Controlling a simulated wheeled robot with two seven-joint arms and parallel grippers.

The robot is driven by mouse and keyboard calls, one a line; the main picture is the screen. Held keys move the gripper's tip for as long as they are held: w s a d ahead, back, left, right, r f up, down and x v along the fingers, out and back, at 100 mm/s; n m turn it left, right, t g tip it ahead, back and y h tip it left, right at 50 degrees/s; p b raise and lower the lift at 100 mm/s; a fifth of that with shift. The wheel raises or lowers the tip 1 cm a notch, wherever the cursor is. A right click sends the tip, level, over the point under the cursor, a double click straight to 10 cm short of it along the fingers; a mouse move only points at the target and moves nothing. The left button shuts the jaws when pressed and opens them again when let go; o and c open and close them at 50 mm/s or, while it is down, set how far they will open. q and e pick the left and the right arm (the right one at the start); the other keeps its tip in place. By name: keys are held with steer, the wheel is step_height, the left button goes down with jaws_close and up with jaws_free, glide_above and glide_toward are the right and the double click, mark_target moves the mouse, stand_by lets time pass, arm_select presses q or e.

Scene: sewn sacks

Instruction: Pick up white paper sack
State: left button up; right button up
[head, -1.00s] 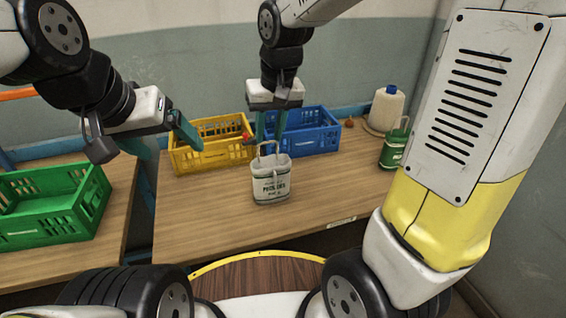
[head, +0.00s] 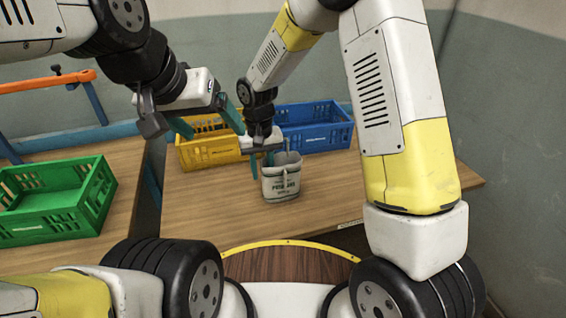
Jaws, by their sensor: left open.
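The white paper sack (head: 281,184), with dark printing and a loop handle (head: 287,145), stands upright on the wooden table. My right gripper (head: 262,162) is low at the sack's back left, overlapping its top edge in the picture. Its two teal fingers show apart, but their lower ends are partly hidden and I cannot tell if they hold the sack's rim or handle. My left gripper (head: 208,122) is open and empty, up to the left of the sack and in front of the yellow crate.
A yellow crate (head: 208,153) and a blue crate (head: 318,135) stand behind the sack. A green crate (head: 50,215) is on the left table, past a gap. Table in front of the sack is clear.

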mark_target(262, 178)
steer(key=shift+f, duration=1.6)
steer(key=shift+c, duration=0.4)
steer(key=shift+s, duration=0.1)
jaws_close()
steer(key=shift+r, duration=0.15)
